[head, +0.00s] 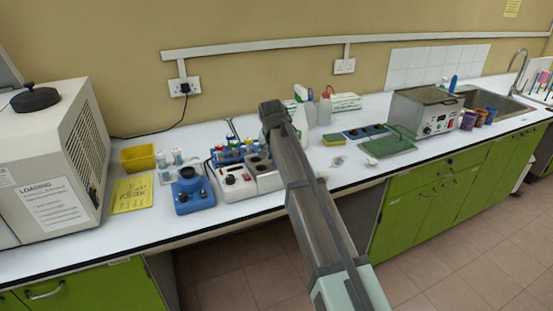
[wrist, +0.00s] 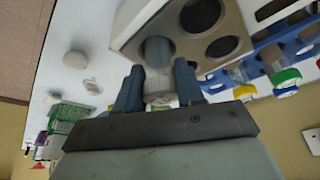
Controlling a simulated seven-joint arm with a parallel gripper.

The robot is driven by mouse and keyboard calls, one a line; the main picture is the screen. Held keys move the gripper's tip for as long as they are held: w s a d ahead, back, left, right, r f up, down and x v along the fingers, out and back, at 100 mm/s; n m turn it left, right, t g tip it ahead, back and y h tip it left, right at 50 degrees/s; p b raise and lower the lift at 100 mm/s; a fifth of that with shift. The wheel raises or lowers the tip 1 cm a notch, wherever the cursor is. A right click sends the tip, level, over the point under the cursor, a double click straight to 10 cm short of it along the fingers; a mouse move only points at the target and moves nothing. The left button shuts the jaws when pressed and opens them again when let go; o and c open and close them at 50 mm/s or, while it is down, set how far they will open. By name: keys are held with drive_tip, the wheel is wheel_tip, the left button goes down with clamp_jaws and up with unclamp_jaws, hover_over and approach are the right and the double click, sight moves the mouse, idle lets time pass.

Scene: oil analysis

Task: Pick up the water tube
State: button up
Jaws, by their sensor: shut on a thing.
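In the wrist view, my gripper (wrist: 158,85) is shut, with its two blue-grey fingers on either side of a tube (wrist: 158,98) with a pale cap. The tube's far end lies at the corner hole of a beige block (wrist: 180,60); I cannot tell how deep it sits. The block has other round dark holes. In the head view, the block (head: 266,180) is part of a white heater unit on the bench, and my arm hides the gripper and held tube. I cannot read a label that marks it as water.
A blue rack (wrist: 292,52) with tubes capped in green, yellow and white stands close beside the block. A blue mixer (head: 192,190) is to the left. A yellow sponge (head: 332,140), a green tray (head: 387,146) and bottles (head: 324,110) are to the right.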

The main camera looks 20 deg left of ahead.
wheel_tip(320, 180, up, 9)
drive_tip(key=shift+r, duration=0.15)
drive_tip(key=shift+w+d+r, duration=0.1)
drive_tip(key=shift+r, duration=0.1)
drive_tip(key=w+d+f+m+h, duration=0.1)
drive_tip(key=w+d+f, duration=0.2)
drive_tip(key=d, duration=0.7)
drive_tip(key=w+d+f+m, duration=0.2)
drive_tip(key=d+f, duration=0.1)
drive_tip(key=d, duration=0.7)
drive_tip(key=w+d+f+m+h, duration=0.1)
drive_tip(key=w+d+f, duration=0.2)
drive_tip(key=d, duration=0.8)
drive_tip(key=s+d+f+m, duration=0.1)
drive_tip(key=s+d+f, duration=0.45)
drive_tip(key=d, duration=0.35)
drive_tip(key=s+d+f+m, duration=0.1)
drive_tip(key=s+d+f, duration=0.5)
drive_tip(key=d, duration=0.4)
drive_tip(key=s+a+n+y, duration=0.1)
drive_tip(key=s+n, duration=0.2)
drive_tip(key=s, duration=0.3)
drive_tip(key=shift+s+a+f+n, duration=0.15)
drive_tip(key=shift+s+f+n, duration=0.15)
drive_tip(key=shift+n, duration=0.1)
